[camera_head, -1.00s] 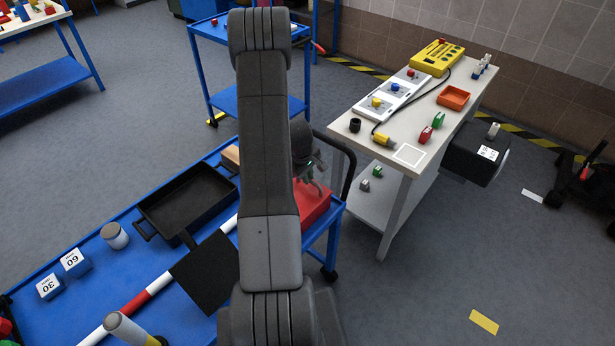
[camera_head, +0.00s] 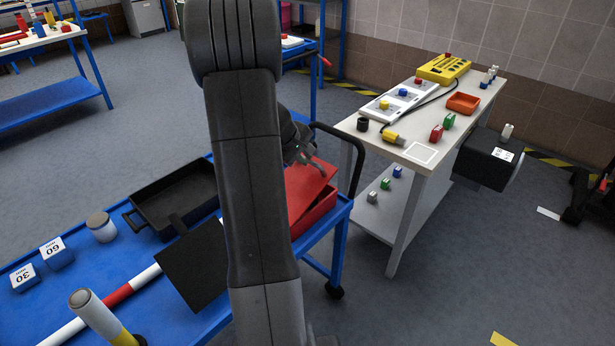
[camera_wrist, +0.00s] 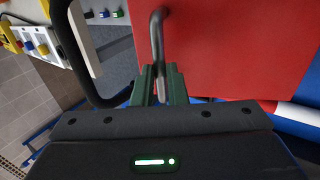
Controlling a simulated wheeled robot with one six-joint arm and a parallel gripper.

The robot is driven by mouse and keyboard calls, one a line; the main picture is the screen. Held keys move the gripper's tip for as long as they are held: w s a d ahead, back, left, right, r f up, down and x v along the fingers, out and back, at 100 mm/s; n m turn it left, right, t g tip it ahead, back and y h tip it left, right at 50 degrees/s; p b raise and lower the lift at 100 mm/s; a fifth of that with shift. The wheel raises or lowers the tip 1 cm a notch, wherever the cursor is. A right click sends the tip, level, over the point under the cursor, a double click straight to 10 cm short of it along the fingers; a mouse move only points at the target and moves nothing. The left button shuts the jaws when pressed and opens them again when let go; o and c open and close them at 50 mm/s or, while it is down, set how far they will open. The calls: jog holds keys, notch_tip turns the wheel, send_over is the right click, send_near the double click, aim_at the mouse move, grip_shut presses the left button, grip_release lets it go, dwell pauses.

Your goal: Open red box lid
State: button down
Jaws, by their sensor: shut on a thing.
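The red box (camera_head: 321,212) sits on the far right end of the blue cart, partly hidden behind my arm. Its red lid (camera_head: 304,188) looks tilted up from the box, with one edge raised. My gripper (camera_head: 306,160) is at the lid's upper side. In the wrist view, my gripper (camera_wrist: 160,88) is shut on the grey bent handle (camera_wrist: 157,38) of the lid. The red lid (camera_wrist: 235,50) fills the upper right of that view. The inside of the box does not show.
The blue cart (camera_head: 75,285) also bears a black tray (camera_head: 180,195), a black plate (camera_head: 195,265), a red-white bar and several blocks. The cart's dark push handle (camera_head: 355,150) rises close beside the box. A white workbench (camera_head: 415,160) stands to the right.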

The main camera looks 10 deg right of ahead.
jog(key=s+a+r+t+h+b, duration=0.4)
jog(key=s+a+b, duration=0.7)
jog(key=b, duration=0.9)
jog(key=shift+a+r+h, duration=0.45)
jog(key=shift+a+h, duration=0.15)
jog(key=shift+a, duration=0.8)
jog(key=c, duration=1.5)
grip_release()
jog(key=shift+w, duration=0.2)
jog(key=shift+o, duration=0.2)
jog(key=shift+r, duration=0.25)
